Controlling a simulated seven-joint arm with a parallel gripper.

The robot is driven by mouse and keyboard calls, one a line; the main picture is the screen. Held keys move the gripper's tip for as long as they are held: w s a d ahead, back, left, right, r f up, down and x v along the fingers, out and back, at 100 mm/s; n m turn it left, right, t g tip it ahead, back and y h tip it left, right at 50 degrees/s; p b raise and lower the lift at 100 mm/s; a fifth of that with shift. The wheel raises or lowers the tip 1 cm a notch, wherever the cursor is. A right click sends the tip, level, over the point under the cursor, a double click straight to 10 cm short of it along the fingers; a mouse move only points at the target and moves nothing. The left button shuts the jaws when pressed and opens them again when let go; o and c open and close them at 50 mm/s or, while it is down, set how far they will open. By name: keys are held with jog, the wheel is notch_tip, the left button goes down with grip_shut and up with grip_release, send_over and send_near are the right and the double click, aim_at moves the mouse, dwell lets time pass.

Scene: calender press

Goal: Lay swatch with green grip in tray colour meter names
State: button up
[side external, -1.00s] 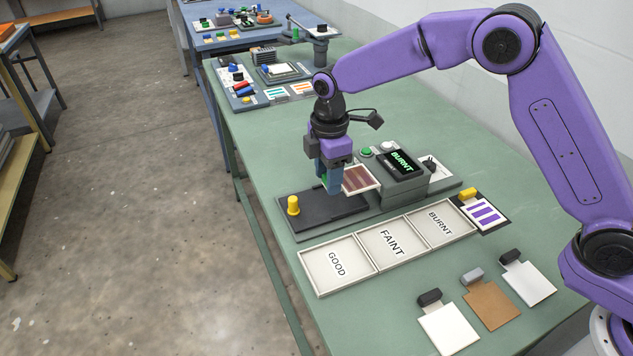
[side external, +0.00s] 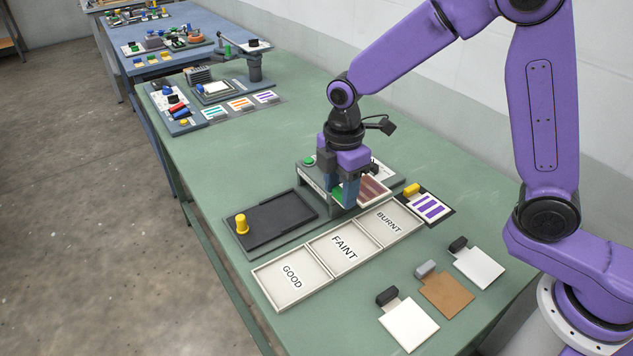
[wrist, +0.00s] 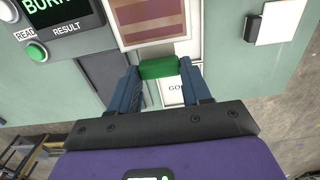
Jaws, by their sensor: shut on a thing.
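My gripper (side external: 342,200) is shut on the green grip (wrist: 160,68) of a swatch (wrist: 152,22) with reddish-brown stripes and a pale border. The swatch (side external: 375,190) is in the air, near the back edge of the BURNT tray in the side view; its exact height is unclear. Three pale trays stand in a row: GOOD (side external: 272,276), FAINT (side external: 328,240) and BURNT (side external: 404,231). The colour meter is largely hidden behind my gripper in the side view. In the wrist view its screen (wrist: 60,14) shows green letters "BURN", cut off at the edge.
A dark plate with a yellow knob (side external: 241,224) lies left of my gripper. A purple-striped card with a yellow grip (side external: 429,207) lies beside the BURNT tray. White (side external: 409,325), brown (side external: 447,294) and white (side external: 479,267) swatches lie in front. Green bench is clear between them and the trays.

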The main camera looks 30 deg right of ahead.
aim_at(378, 194)
jog(key=s+d+f, duration=0.1)
jog(key=d, duration=0.1)
jog(key=d+f, duration=0.2)
jog(key=d, duration=0.1)
jog(key=s+d+f, duration=0.1)
jog(key=d, duration=0.1)
jog(key=shift+s+d+f, duration=0.2)
jog(key=shift+s+d, duration=0.1)
jog(key=shift+s, duration=0.05)
jog(key=shift+f, duration=1.95)
jog(key=shift+f, duration=0.2)
jog(key=shift+f, duration=0.55)
jog(key=shift+f, duration=0.65)
dwell(0.4)
jog(key=o, duration=1.5)
